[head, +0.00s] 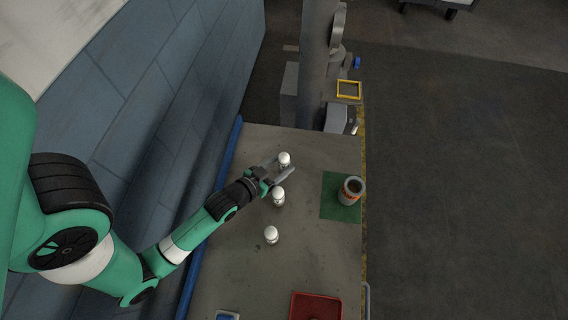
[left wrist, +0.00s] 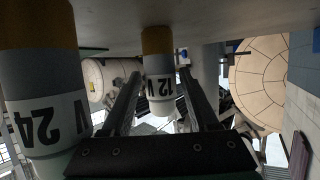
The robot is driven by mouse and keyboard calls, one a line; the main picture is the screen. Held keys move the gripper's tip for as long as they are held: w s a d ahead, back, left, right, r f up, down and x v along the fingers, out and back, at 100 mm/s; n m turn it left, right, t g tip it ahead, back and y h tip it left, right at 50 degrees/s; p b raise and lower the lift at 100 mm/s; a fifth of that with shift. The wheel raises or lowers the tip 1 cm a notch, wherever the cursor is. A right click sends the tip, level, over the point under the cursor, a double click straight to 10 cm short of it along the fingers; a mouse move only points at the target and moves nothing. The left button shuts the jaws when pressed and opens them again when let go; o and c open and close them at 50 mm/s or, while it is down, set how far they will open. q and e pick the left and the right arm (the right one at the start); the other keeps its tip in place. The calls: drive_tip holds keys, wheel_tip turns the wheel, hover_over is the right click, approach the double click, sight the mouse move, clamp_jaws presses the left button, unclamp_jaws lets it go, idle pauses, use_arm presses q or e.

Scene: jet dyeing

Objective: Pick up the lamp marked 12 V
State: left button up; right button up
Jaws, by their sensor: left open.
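Three white-topped lamps stand in a row on the grey bench. In the left wrist view, which is upside down, the lamp marked 12 V (left wrist: 159,72) stands between the two fingers; it is the farthest lamp (head: 284,158) in the head view. My left gripper (head: 281,168) is open around it; finger contact cannot be told. A lamp marked 24 V (left wrist: 42,95) is large at the left of the wrist view, outside the fingers; it appears to be the middle lamp (head: 278,197). The nearest lamp (head: 271,235) shows no readable marking. My right gripper is not in view.
A grey can (head: 351,190) stands on a green mat (head: 333,207) at the bench's right edge. A red tray (head: 316,307) lies at the near end. A blue-tiled wall (head: 150,110) runs along the left. The bench (head: 316,253) between lamps and tray is clear.

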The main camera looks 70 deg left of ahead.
sight(280, 169)
use_arm(q)
clamp_jaws()
drive_tip(key=shift+r, duration=0.15)
wheel_tip(280, 169, up, 10)
drive_tip(key=p, duration=0.4)
